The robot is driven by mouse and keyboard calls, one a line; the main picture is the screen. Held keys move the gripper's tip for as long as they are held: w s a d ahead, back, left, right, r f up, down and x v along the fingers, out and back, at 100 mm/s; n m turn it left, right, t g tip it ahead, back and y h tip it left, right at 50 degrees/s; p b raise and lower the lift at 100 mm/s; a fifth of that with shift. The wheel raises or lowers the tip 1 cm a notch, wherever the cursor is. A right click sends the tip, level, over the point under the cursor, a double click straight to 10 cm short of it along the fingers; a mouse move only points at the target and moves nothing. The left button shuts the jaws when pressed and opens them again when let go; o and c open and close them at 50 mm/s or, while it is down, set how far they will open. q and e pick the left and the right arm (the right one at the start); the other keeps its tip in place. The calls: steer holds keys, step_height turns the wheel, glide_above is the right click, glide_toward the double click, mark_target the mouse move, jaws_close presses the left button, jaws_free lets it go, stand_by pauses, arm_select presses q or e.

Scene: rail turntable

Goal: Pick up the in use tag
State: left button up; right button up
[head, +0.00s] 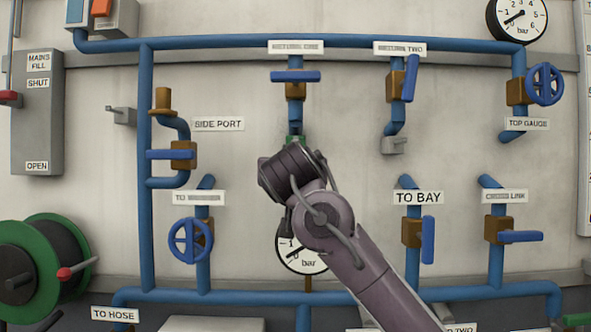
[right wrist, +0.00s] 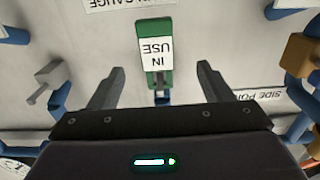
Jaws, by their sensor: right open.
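The in use tag (right wrist: 156,55) is a green tag with a white "IN USE" panel, upside down in the right wrist view. It hangs against the pale wall panel. In the head view only a small green part of it (head: 295,141) shows above my right arm. My right gripper (right wrist: 161,66) is open and empty, its two fingers apart on either side of the tag in the picture. No contact with the tag is visible. In the head view my right arm and wrist cover the gripper's fingers. My left gripper is in neither view.
Blue pipes with valves surround the spot. A blue valve handle (head: 296,76) is above, a grey hook (head: 394,145) to the right, and a partly hidden gauge (head: 291,264) below. A green hose reel (head: 32,235) stands at the left. Bare panel flanks the tag.

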steer(key=w+p, duration=0.5)
steer(key=w, duration=0.2)
steer(key=shift+w+d+p, duration=0.25)
steer(key=shift+w+p, duration=0.15)
steer(key=c, duration=1)
steer(key=shift+c, duration=0.2)
steer(key=shift+r, duration=0.1)
steer(key=s+r+b, duration=0.1)
steer(key=s+b, duration=0.9)
steer(key=s, duration=0.8)
steer(key=shift+b, duration=0.4)
